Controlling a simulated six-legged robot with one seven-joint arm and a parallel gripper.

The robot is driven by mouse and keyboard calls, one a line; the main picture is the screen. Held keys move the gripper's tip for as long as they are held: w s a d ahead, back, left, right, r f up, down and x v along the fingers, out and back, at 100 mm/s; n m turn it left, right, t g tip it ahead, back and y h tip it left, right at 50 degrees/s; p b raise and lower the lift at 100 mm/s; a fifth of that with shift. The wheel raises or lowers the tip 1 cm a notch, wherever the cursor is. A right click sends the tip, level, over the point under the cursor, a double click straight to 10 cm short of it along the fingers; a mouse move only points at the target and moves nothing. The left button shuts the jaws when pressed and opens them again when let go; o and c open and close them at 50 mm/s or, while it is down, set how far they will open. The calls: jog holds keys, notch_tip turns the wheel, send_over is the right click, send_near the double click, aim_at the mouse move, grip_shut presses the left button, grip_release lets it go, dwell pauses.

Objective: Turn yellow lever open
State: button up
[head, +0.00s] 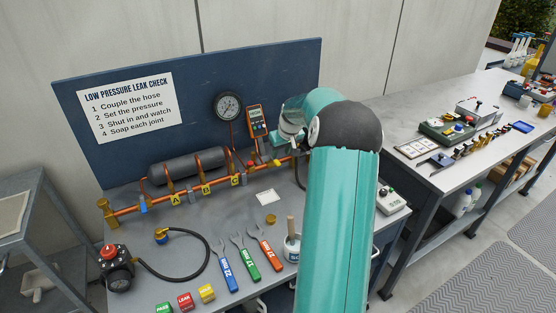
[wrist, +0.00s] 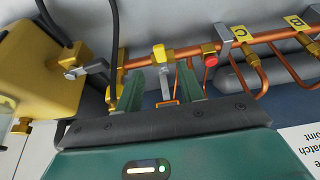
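The yellow lever (wrist: 159,54) sits on a copper pipe (wrist: 185,52) in the wrist view, just beyond my fingertips. It also shows as a small yellow piece (head: 276,163) on the pipe run in the head view, left of my wrist. My gripper (wrist: 160,80) is open. Its two green fingers stand apart, one on each side of the lever's line, with nothing clearly held between them. Whether either finger touches the lever cannot be told. In the head view my arm hides the fingers and the right end of the pipe.
Close by in the wrist view are a red-capped fitting (wrist: 211,60), a yellow box (wrist: 45,65) and black hoses (wrist: 114,30). The bench carries a pressure gauge (head: 228,107), an orange meter (head: 256,121), wrenches (head: 245,256) and a black hose (head: 185,277).

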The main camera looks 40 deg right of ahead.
aim_at(278, 162)
jog(key=x, duration=0.5)
jog(key=shift+f, duration=0.2)
grip_shut()
